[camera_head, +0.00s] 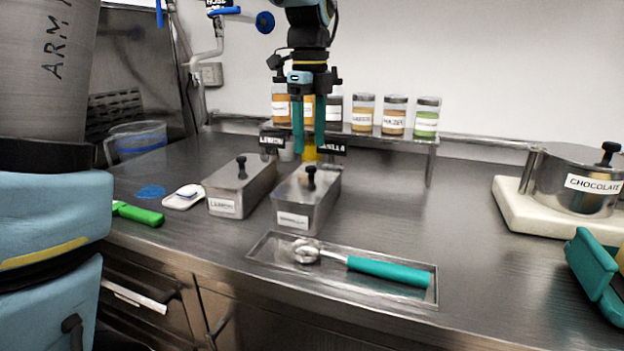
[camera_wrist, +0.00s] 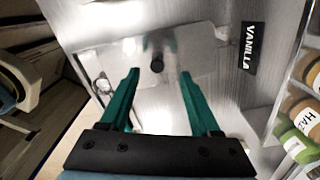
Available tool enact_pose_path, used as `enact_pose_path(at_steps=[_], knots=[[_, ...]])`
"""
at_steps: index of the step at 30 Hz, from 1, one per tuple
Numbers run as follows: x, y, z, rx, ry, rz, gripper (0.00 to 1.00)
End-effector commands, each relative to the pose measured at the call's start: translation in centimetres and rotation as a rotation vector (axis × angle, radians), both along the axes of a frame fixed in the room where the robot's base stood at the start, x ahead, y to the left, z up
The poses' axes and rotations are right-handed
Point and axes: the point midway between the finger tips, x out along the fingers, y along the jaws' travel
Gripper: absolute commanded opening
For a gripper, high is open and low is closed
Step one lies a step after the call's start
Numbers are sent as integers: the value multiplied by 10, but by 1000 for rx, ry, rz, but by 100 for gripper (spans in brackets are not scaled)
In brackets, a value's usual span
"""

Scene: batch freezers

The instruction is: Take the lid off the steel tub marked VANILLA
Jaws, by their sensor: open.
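The steel tub marked VANILLA (camera_head: 305,208) is the right one of two lidded tubs on the counter. Its front label is too blurred to read, but a black VANILLA sign (camera_head: 332,149) stands behind it, partly hidden; the sign (camera_wrist: 249,46) reads clearly in the wrist view. The tub's lid (camera_head: 293,191) is on, with a black knob (camera_head: 311,178) standing up. My gripper (camera_head: 309,150) points down above the tub, open and empty, its teal fingers apart from the knob. In the wrist view the knob (camera_wrist: 157,66) appears between the fingertips (camera_wrist: 159,73).
The lidded LEMON tub (camera_head: 240,190) stands close on the left. A shallow tray (camera_head: 262,246) with a teal-handled scoop (camera_head: 388,270) lies in front. A shelf of jars (camera_head: 396,115) stands behind. A CHOCOLATE pot (camera_head: 575,182) is at right. The counter between is clear.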

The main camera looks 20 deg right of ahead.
Motion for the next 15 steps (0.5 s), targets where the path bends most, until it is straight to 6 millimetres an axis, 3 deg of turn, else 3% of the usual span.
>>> enact_pose_path(at_steps=[9, 15], knots=[[-7, 0, -42, 2, 2, 0, 64], [-7, 0, -50, 0, 0, 1, 64]])
